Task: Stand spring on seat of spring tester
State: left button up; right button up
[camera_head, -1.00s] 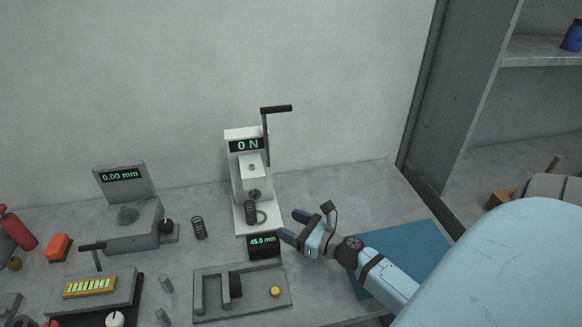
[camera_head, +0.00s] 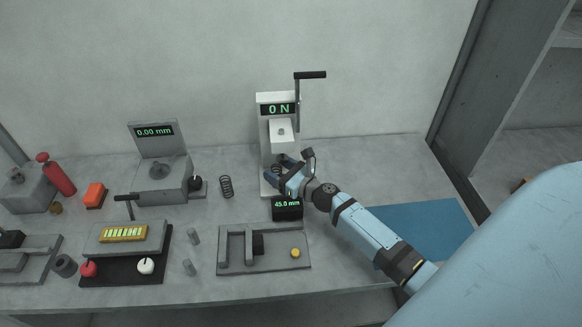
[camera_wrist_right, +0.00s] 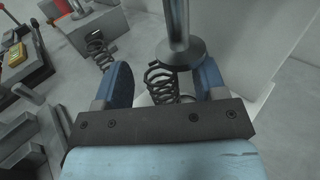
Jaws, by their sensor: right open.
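The white spring tester (camera_head: 268,150) stands against the wall and its display reads 0 N. A dark coil spring (camera_wrist_right: 160,80) is at the tester's seat, under the plunger (camera_wrist_right: 180,45); it looks slightly tilted in the right wrist view. In the head view this spring (camera_head: 276,170) is partly hidden by my gripper. My right gripper (camera_head: 282,172) is open, with its blue fingers on either side of the spring. Whether a finger touches it I cannot tell. My left gripper is not in view.
A second spring (camera_head: 226,187) stands on the bench left of the tester, near the 0.00 mm gauge (camera_head: 160,170). A 45.0 mm display (camera_head: 287,208) sits in front of the tester. A grey fixture plate (camera_head: 265,262) lies nearer, and a blue mat (camera_head: 425,225) lies right.

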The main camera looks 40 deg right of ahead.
jog(key=shift+w+a, duration=0.1)
jog(key=shift+w, duration=0.35)
jog(key=c, duration=1)
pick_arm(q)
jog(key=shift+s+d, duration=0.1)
